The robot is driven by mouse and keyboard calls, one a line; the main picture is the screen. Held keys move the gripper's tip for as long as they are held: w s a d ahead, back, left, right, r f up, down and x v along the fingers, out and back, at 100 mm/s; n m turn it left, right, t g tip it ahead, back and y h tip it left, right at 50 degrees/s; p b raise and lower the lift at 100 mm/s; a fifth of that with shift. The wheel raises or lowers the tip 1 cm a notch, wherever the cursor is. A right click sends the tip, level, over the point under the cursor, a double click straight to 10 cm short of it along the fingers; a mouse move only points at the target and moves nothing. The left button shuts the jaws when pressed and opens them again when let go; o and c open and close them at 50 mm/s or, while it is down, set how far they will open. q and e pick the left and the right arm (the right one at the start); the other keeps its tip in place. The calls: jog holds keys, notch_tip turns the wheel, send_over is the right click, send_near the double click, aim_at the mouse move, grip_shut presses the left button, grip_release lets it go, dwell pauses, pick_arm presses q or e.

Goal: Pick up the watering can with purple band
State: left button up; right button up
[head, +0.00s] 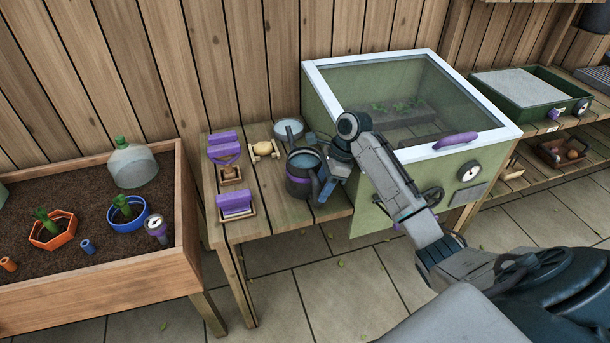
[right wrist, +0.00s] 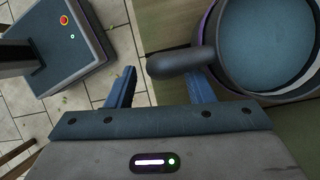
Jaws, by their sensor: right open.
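The dark grey watering can (head: 298,187) with a purple band stands upright on the small wooden table, open at the top. In the right wrist view the can (right wrist: 275,50) fills the upper right, its dark rounded handle (right wrist: 180,63) reaching left. My right gripper (head: 322,186) is at the can's right side in the head view. In the wrist view my right gripper (right wrist: 160,86) is open. The handle's end overlaps the gap between the fingers and hides the tip of the right-hand finger. I cannot tell whether they touch. My left gripper is not in view.
The wooden table (head: 262,221) also holds purple-topped brushes (head: 236,204) and a grey-blue vessel (head: 288,130) close behind the can. A green cold frame (head: 350,215) stands close on the right. A soil-filled planter (head: 95,282) stands left.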

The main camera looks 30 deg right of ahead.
jog(key=x, duration=0.2)
jog(key=shift+w+a+f, duration=0.1)
jog(key=shift+f, duration=0.15)
grip_shut()
dwell(1.1)
jog(key=shift+w+r, duration=0.1)
